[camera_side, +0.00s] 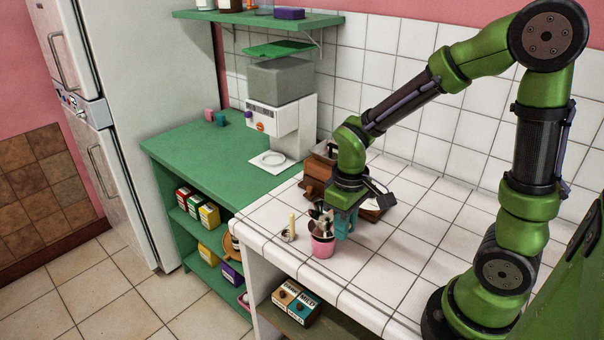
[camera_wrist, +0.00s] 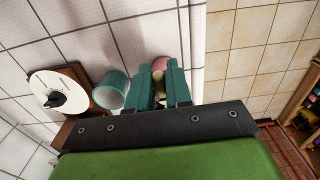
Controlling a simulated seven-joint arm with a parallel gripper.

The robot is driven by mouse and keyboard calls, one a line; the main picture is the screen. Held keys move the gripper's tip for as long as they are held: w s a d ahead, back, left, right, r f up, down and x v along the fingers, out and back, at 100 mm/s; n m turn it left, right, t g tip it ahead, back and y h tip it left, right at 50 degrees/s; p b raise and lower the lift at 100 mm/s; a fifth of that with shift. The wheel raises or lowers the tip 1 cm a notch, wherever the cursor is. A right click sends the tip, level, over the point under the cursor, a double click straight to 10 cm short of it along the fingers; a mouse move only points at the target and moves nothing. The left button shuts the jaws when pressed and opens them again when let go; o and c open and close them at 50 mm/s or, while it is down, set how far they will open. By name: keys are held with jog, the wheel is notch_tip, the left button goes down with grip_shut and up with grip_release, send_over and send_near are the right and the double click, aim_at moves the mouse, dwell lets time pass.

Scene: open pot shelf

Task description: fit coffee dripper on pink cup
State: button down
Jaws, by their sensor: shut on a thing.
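The pink cup (camera_side: 322,246) stands near the front edge of the white tiled counter. In the wrist view the pink cup (camera_wrist: 162,62) is partly hidden behind my teal fingers. My gripper (camera_side: 330,208) points down at the cup's mouth. In the wrist view my gripper (camera_wrist: 160,75) is shut on a small dark-and-pale thing, apparently the coffee dripper (camera_side: 319,213); its shape is mostly hidden. It is at or just above the cup's mouth; I cannot tell whether it touches the rim.
A teal cup (camera_wrist: 110,90) stands close beside the pink cup. A brown wooden grinder-like box (camera_side: 318,172) is behind. A small pale candle-like thing (camera_side: 291,228) is left of the pink cup. The right part of the tiled counter (camera_side: 440,215) is clear.

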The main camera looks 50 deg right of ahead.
jog(key=shift+f, duration=1)
dwell(1.3)
jog(key=c, duration=1)
grip_release()
jog(key=shift+o, duration=0.2)
jog(key=shift+r, duration=0.1)
jog(key=shift+r, duration=3.45)
